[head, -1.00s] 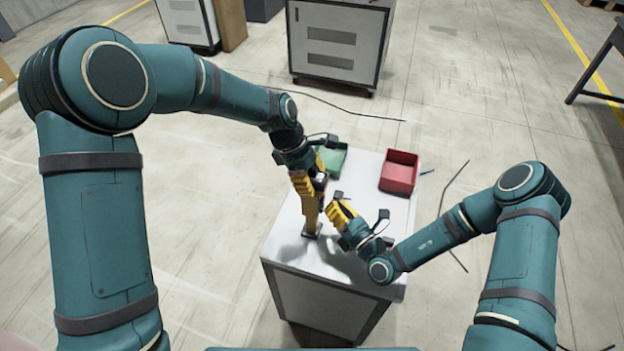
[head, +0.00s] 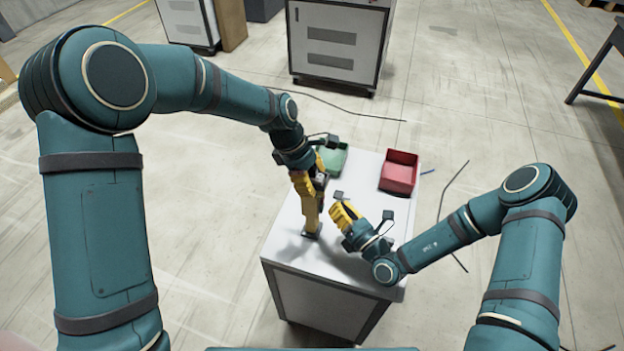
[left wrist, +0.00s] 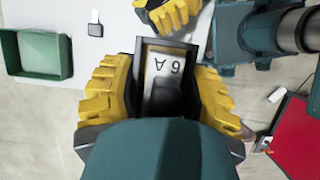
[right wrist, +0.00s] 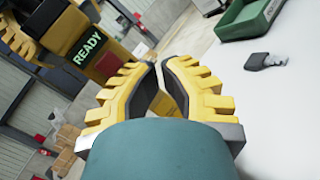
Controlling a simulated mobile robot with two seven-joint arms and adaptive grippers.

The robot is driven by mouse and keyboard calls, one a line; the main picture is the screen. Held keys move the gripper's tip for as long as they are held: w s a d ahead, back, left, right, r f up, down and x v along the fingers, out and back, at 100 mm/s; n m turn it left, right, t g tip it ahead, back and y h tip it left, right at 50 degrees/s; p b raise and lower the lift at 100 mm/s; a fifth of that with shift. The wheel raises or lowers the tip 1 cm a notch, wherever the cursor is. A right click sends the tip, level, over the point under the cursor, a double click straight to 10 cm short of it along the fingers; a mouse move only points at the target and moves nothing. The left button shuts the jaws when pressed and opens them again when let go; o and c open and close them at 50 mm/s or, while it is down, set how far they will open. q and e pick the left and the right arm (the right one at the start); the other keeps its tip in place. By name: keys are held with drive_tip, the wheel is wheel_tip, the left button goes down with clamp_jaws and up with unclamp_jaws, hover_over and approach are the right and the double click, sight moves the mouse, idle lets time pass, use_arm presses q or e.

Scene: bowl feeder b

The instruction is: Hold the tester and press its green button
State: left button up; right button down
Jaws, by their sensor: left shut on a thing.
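The tester (head: 312,212) is a yellow and dark tool, held upright over the near left part of the white table. My left gripper (head: 308,180) is shut around it. In the left wrist view a dark frame with a "6 A" label (left wrist: 163,66) sits between the fingers. In the right wrist view the tester's dark screen reads READY (right wrist: 88,48). My right gripper (head: 343,212) is apart from the tester, just to its right. Its fingertips are almost together (right wrist: 159,63), with nothing visibly held. I cannot make out the green button in any view.
A green bin (head: 334,160) and a red bin (head: 399,173) stand at the back of the white table (head: 368,180). A small dark piece with a light end (right wrist: 265,60) lies on the table. The front right of the table is under my right arm.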

drive_tip(key=s+d, duration=0.2)
drive_tip(key=d, duration=0.3)
drive_tip(key=shift+d, duration=0.35)
idle(0.3)
drive_tip(key=shift+w, duration=0.1)
use_arm(q)
drive_tip(key=o, duration=1.4)
drive_tip(key=shift+c, duration=0.2)
drive_tip(key=shift+a+r, duration=0.1)
